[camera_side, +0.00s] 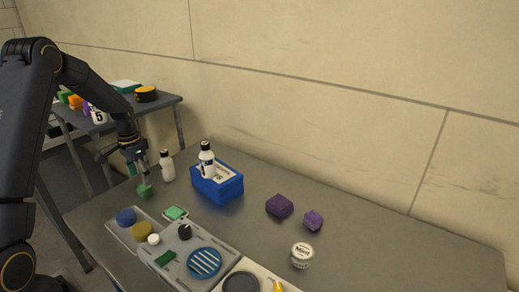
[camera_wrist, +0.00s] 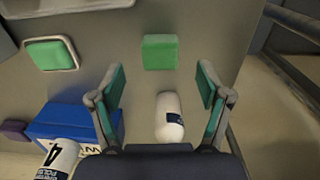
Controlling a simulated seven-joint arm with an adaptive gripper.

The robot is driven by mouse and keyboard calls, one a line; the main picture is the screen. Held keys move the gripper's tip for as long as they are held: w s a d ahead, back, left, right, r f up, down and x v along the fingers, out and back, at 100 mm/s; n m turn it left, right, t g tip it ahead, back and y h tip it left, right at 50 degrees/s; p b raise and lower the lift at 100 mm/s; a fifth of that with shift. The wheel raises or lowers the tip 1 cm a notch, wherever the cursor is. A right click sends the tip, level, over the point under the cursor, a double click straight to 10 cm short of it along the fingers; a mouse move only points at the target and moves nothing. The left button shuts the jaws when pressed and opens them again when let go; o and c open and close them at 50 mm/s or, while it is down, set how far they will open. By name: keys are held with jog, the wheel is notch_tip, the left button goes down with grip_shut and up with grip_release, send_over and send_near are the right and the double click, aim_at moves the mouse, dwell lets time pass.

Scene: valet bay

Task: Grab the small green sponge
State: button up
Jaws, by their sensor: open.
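A small green sponge (camera_side: 145,192) lies near the left edge of the table, just below the tips of my gripper (camera_side: 143,179). In the wrist view, the sponge (camera_wrist: 160,52) is a plain green block straight ahead, between the lines of the two fingers and beyond their tips. My gripper (camera_wrist: 160,78) is open, with teal pads and nothing between them. The side view does not show clearly whether the tips touch the sponge. A second green pad (camera_side: 175,213) sits on a pale base nearby, left in the wrist view (camera_wrist: 50,54). A darker green block (camera_side: 165,257) lies on a tray.
A white bottle (camera_side: 167,166) stands close to my gripper; it also shows in the wrist view (camera_wrist: 169,117). Grey trays (camera_side: 183,275) with round pads lie in front. The table's right side is mostly clear.

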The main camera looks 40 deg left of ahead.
aim_at(143, 186)
notch_tip(143, 186, down, 5)
jog(key=shift+w+f, duration=0.1)
jog(key=c, duration=0.9)
